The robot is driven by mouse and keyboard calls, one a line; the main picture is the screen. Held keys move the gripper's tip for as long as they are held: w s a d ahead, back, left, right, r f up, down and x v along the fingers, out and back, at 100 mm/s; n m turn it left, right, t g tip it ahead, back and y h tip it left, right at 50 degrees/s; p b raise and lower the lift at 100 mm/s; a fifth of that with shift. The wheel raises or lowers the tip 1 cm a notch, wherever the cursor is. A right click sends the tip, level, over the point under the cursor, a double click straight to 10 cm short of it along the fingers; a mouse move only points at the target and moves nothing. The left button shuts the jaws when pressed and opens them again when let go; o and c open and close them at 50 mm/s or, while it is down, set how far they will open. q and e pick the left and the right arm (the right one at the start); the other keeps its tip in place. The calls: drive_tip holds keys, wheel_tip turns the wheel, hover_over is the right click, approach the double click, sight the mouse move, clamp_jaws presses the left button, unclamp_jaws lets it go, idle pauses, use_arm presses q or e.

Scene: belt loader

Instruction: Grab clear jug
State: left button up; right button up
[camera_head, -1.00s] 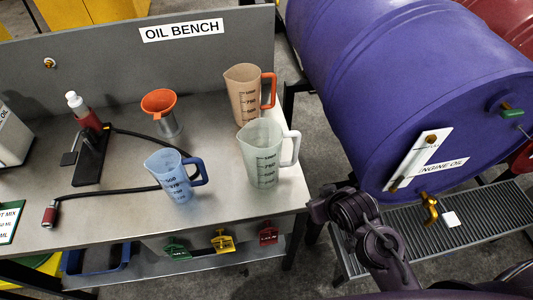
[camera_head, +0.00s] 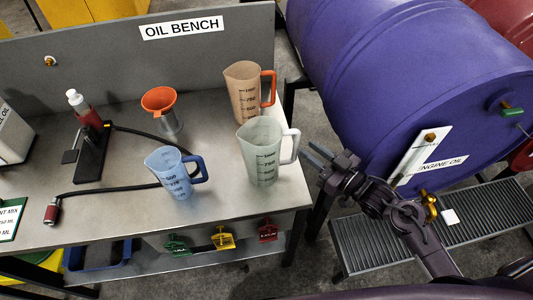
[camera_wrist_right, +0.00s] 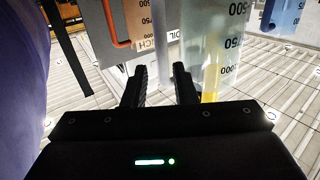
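The clear jug (camera_head: 262,165) stands upright on the bench, a pale translucent measuring jug with dark marks and a whitish handle on its right side. In the right wrist view its marked wall (camera_wrist_right: 213,45) is close ahead, with the pale handle in line with the gap between the fingers. My right gripper (camera_head: 315,156) is just right of the jug's handle, fingers apart and pointing at it. Its spread fingers also show in the right wrist view (camera_wrist_right: 160,80), with nothing held. Whether a finger touches the handle cannot be told. My left gripper is not in view.
A brown jug (camera_head: 243,95) with an orange handle stands behind the clear jug. A blue jug (camera_head: 172,178) stands to its left. An orange funnel (camera_head: 159,100) stands farther back. The purple drum (camera_head: 400,80) and its grated stand (camera_head: 380,230) are at the right.

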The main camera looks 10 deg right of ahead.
drive_tip(key=p+x, duration=0.2)
drive_tip(key=x, duration=0.5)
drive_tip(key=shift+w+a+r, duration=0.15)
drive_tip(key=shift+a+r, duration=0.05)
drive_tip(key=shift+a, duration=0.1)
clamp_jaws()
